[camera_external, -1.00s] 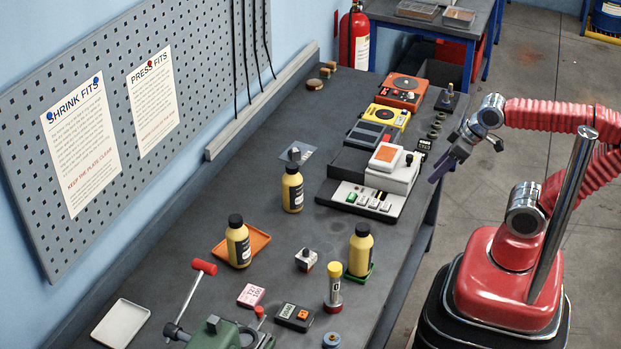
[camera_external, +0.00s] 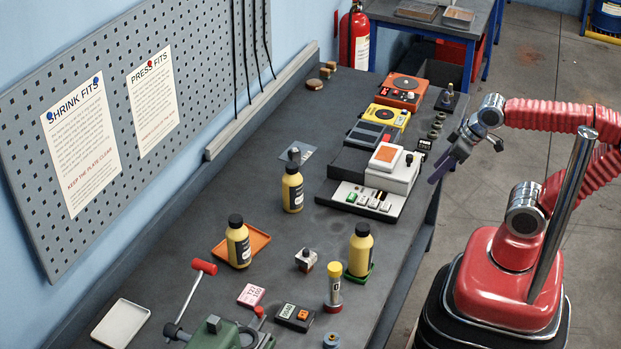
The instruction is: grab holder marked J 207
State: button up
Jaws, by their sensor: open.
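I cannot read the mark J 207 on anything in view. Small holder-like pieces stand on the bench: a pale block with a dark top (camera_external: 306,260) near the middle, a dark piece (camera_external: 294,155) on a thin clear plate, and a dark post on a base (camera_external: 447,98) at the far right edge. Which one is the marked holder, I cannot tell. My gripper (camera_external: 437,178) is open and empty, in the air beside the bench's right edge, right of the white-and-grey device (camera_external: 392,170). It touches nothing that I can see.
Yellow bottles (camera_external: 292,188) stand mid-bench, one in an orange tray (camera_external: 262,243) and one on a green base. The bench's left strip is mostly clear.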

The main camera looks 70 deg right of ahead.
jog(key=o, duration=0.4)
jog(key=shift+c, duration=0.2)
jog(key=w+a+r+n+g+y, duration=0.1)
jog(key=w+a+r+n+g, duration=0.3)
jog(key=w+a, duration=0.85)
jog(key=n, duration=0.2)
send_over(307, 250)
jog(key=s+d, duration=0.1)
jog(key=s, duration=0.1)
notch_tip(307, 250, down, 4)
jog(key=f, duration=0.1)
jog(key=shift+w+r, duration=0.25)
jog(key=shift+f, duration=0.1)
jog(key=f, duration=0.5)
jog(key=w+f, duration=0.1)
jog(key=f, duration=0.2)
jog(key=shift+a+f, duration=0.15)
jog(key=shift+a, duration=0.15)
